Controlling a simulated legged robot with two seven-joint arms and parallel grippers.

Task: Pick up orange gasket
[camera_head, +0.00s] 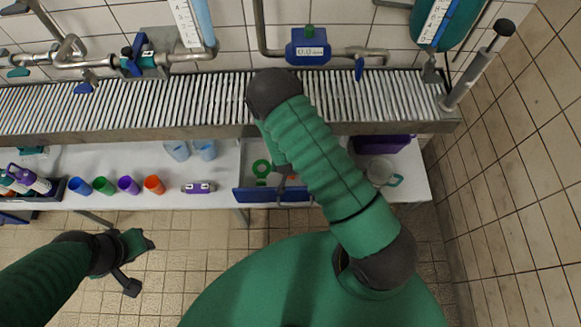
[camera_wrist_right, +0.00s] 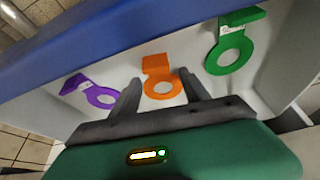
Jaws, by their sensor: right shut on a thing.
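The orange gasket (camera_wrist_right: 160,78), a ring with a square tab, lies in a drawer between the two dark fingers of my right gripper (camera_wrist_right: 160,92) in the right wrist view. That gripper is shut on it. In the head view my right forearm covers most of that gripper, and only a speck of orange (camera_head: 292,178) shows beside it. A green gasket (camera_wrist_right: 230,48) lies to the right and a purple gasket (camera_wrist_right: 93,92) to the left in the wrist view. My left gripper (camera_head: 140,243) hangs over the floor, and its fingers are too unclear to read.
The drawer has a blue front (camera_head: 255,195). The white table (camera_head: 215,180) holds a row of coloured cups (camera_head: 128,185), a purple device (camera_head: 198,187) and a clear jug (camera_head: 380,172). A roller conveyor (camera_head: 180,103) runs behind and above it.

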